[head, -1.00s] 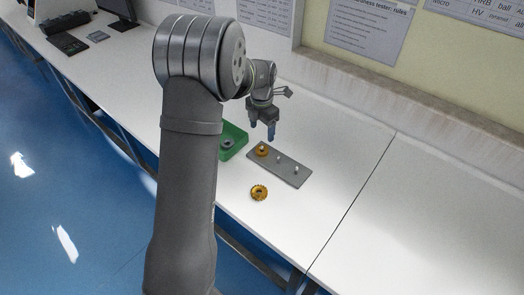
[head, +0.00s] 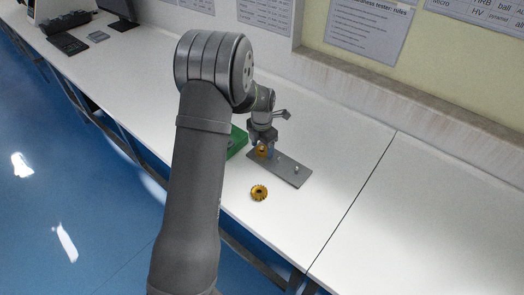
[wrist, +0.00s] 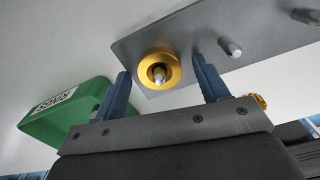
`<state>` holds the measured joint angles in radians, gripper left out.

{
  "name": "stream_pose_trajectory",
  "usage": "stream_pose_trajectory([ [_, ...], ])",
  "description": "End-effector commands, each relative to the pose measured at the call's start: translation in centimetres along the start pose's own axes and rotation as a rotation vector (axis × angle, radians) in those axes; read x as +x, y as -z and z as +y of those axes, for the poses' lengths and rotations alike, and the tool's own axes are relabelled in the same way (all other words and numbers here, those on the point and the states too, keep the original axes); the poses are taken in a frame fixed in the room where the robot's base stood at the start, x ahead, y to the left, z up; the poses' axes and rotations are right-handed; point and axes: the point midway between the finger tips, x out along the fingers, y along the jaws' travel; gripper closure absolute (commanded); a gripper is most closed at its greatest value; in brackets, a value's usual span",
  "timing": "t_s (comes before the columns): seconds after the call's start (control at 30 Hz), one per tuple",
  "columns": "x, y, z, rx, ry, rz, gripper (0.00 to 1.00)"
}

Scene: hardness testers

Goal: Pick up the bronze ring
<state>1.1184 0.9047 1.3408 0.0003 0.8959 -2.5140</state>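The bronze ring (head: 262,153) sits around a peg at the left end of a grey plate (head: 290,174). In the wrist view the smooth, gold-coloured ring (wrist: 149,80) shows with the peg through its middle. My gripper (head: 263,147) is at the ring, pointing down. Its two blue fingers are apart, one on each side of the ring in the wrist view (wrist: 160,68), with gaps between them and the ring. It holds nothing. In the head view the gripper partly hides the ring.
Two bare pegs, one of them (wrist: 230,46), stand farther along the plate. A gold toothed ring (head: 259,192) lies on the white table in front of the plate. A green bin (head: 237,143) with a label stands left of the plate, partly behind my arm. The table to the right is clear.

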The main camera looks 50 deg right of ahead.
Motion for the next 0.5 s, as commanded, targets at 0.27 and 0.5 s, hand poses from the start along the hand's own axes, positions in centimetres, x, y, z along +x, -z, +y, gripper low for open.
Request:
stream_pose_trajectory([
  [0.27, -0.07, -0.03, 0.02, 0.0, -0.001, -0.001, 0.85],
  [0.5, -0.2, -0.04, 0.03, 0.0, -0.001, -0.001, 0.85],
])
